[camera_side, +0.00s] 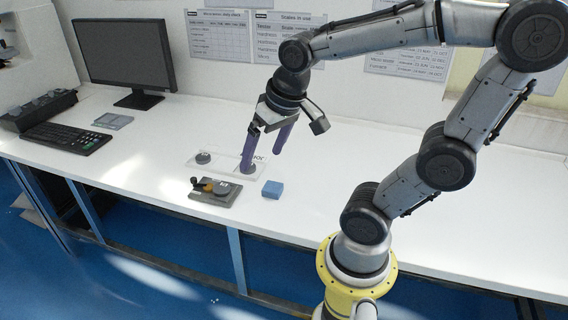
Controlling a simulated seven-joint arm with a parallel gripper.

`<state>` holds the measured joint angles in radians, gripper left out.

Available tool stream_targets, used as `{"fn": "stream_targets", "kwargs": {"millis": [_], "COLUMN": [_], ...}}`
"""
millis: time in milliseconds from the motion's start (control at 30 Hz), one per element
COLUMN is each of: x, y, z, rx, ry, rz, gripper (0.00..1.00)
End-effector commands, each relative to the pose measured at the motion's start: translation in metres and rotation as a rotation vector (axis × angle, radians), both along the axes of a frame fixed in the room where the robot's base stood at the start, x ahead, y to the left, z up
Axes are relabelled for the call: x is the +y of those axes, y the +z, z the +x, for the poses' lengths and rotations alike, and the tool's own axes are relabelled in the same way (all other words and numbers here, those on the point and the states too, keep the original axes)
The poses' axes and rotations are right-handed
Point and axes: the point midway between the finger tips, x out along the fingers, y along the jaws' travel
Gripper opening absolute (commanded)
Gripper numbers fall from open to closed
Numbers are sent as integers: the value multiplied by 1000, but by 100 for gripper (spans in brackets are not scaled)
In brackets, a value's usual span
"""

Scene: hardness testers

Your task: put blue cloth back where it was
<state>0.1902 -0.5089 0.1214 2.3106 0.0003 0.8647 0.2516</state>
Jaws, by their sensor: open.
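The blue cloth (272,189) is a small folded block. It lies on the white bench near the front edge, just right of a dark grey tester plate. My gripper (266,155) is above the bench, behind the cloth and a little to its left. Its two purple fingers are spread apart with nothing between them. The left finger reaches low, close to a dark round piece on a clear plate; I cannot tell if it touches.
The dark tester plate (215,192) carries a round block and a brass-coloured part. A clear plate (222,162) with dark discs sits behind it. A monitor (125,55), keyboard (68,137) and black box (38,111) stand at left. The bench right of the cloth is clear.

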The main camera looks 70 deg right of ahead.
Motion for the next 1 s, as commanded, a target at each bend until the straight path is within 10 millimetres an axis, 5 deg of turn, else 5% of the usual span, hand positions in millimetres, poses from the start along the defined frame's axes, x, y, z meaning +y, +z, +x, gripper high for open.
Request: {"fn": "stream_targets", "kwargs": {"millis": [100, 300, 1000], "x": [27, 42, 43], "y": [9, 9, 9], "z": [-31, -56, -57], "rx": [-72, -125, -127], "ry": [225, 406, 420], "rz": [-60, -113, -117], "gripper": [99, 99, 99]}}
